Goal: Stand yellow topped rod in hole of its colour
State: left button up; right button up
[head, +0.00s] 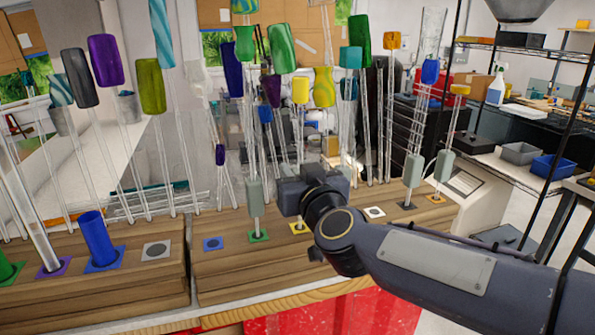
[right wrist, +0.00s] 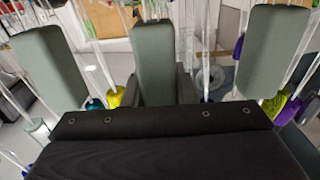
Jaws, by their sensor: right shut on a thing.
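The rod with the yellow top (head: 300,90) stands upright, its glass stem running down behind my right gripper (head: 312,186). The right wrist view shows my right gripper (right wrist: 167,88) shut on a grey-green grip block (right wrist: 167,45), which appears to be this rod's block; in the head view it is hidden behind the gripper. The yellow-bordered hole plate (head: 297,228) lies on the bench just below the gripper, partly covered by my arm. I cannot tell whether the rod's lower end is in the hole. My left gripper is not in view.
A green-topped rod's grey block (head: 256,197) stands close left of the gripper over a green plate (head: 258,236). Two more blocks (head: 413,170) (head: 444,165) stand to the right. The white plate (head: 375,212), blue plate (head: 213,244) and grey plate (head: 156,250) look empty. Many glass rods crowd behind.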

jog(key=shift+f, duration=0.3)
jog(key=o, duration=1.1)
jog(key=v, duration=0.7)
jog(key=s+d+f+m+g+h, duration=0.1)
jog(key=s+d+f+m+g, duration=0.1)
jog(key=s+d+f+g, duration=0.3)
jog(key=s+d+f+m+g, duration=0.3)
jog(key=s+d+f+g, duration=0.3)
jog(key=s+d+f, duration=0.7)
jog(key=s+f, duration=0.5)
jog(key=s, duration=0.1)
jog(key=shift+d+f+g+h, duration=0.3)
jog(key=shift+h, duration=0.1)
